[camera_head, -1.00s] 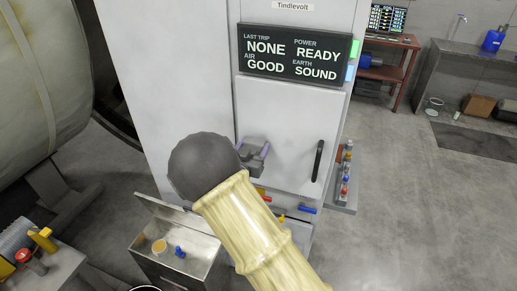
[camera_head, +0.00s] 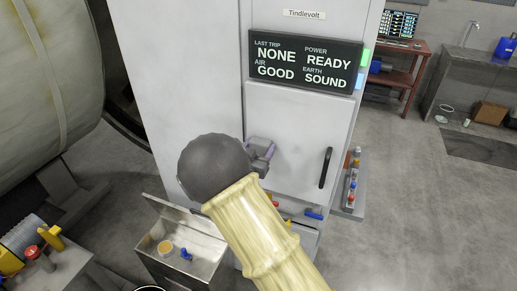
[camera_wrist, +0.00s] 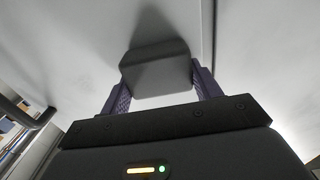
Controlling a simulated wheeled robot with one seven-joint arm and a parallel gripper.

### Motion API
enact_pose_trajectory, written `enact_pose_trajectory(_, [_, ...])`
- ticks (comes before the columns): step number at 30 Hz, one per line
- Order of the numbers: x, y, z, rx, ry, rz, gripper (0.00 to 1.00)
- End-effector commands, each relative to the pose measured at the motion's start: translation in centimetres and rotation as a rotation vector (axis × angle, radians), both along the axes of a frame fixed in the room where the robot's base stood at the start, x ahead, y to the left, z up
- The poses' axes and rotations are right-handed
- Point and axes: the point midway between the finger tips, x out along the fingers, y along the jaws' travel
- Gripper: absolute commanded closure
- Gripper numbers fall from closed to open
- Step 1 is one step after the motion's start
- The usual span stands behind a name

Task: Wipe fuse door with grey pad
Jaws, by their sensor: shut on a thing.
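The fuse door is a pale grey-white panel (camera_head: 296,118) on the tall cabinet, below the black sign, with a black upright handle (camera_head: 326,168) at its right. My gripper (camera_head: 262,148) is in front of the door's left part. In the wrist view its two purple fingers (camera_wrist: 161,88) are shut on the grey pad (camera_wrist: 155,70), a dark rounded block. The pad faces the pale door surface, with a shadow beside it; I cannot tell whether it touches. The door handle shows at the left of the wrist view (camera_wrist: 40,118). My arm hides the door's lower left.
An open metal box (camera_head: 182,250) with a yellow-orange round item and a blue item stands below the cabinet. A rail of coloured parts (camera_head: 352,180) is at the cabinet's right side. A large tank (camera_head: 40,80) is at left.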

Motion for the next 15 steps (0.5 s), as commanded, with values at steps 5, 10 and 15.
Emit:
enact_pose_trajectory(5, [-0.2, -0.7, -0.1, 0.000, 0.000, -0.003, 0.55])
enact_pose_trajectory(10, [-0.7, -1.9, -0.2, 0.000, 0.001, -0.003, 0.55])
enact_pose_trajectory(15, [-1.2, -2.9, -0.2, 0.001, 0.001, -0.003, 0.55])
